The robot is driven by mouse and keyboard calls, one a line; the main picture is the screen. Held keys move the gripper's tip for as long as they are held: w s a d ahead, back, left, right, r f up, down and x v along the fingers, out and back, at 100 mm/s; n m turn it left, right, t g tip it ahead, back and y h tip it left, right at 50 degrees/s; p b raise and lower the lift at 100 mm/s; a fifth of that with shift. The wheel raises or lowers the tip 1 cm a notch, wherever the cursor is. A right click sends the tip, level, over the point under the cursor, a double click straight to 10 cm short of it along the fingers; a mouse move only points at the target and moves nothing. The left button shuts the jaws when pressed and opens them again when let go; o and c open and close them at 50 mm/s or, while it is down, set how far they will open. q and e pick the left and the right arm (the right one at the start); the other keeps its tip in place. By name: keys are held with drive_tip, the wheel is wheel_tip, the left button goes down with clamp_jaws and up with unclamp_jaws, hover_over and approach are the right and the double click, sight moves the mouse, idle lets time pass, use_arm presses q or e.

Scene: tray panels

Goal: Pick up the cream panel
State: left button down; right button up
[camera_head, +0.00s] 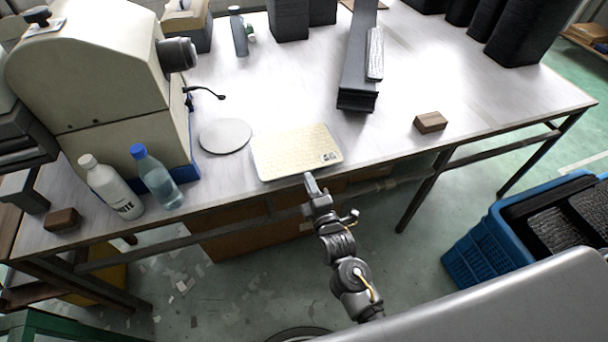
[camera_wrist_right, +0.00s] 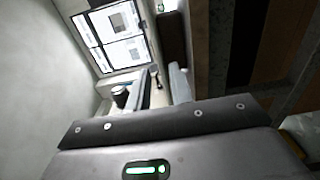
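The cream panel (camera_head: 296,151) is a flat, pale, speckled rectangle with a small dark label near its lower right corner. It lies flat on the white worktable (camera_head: 440,85) at the front edge. My right gripper (camera_head: 312,184) is just in front of that edge, close to the panel's near side, and holds nothing that I can see. In the right wrist view its two fingers (camera_wrist_right: 160,88) stand apart with a gap between them. The panel cannot be made out clearly in that view. My left gripper is not in view.
Left of the panel are a round grey disc (camera_head: 225,135), a blue-capped bottle (camera_head: 158,178), a white bottle (camera_head: 111,188) and a cream machine (camera_head: 95,80). A brown block (camera_head: 430,122) and a long dark bar (camera_head: 358,60) lie to the right. A blue crate (camera_head: 490,245) stands lower right.

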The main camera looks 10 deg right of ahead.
drive_tip(key=shift+w+a, duration=0.15)
drive_tip(key=shift+w, duration=2.15)
drive_tip(key=shift+c, duration=0.3)
clamp_jaws()
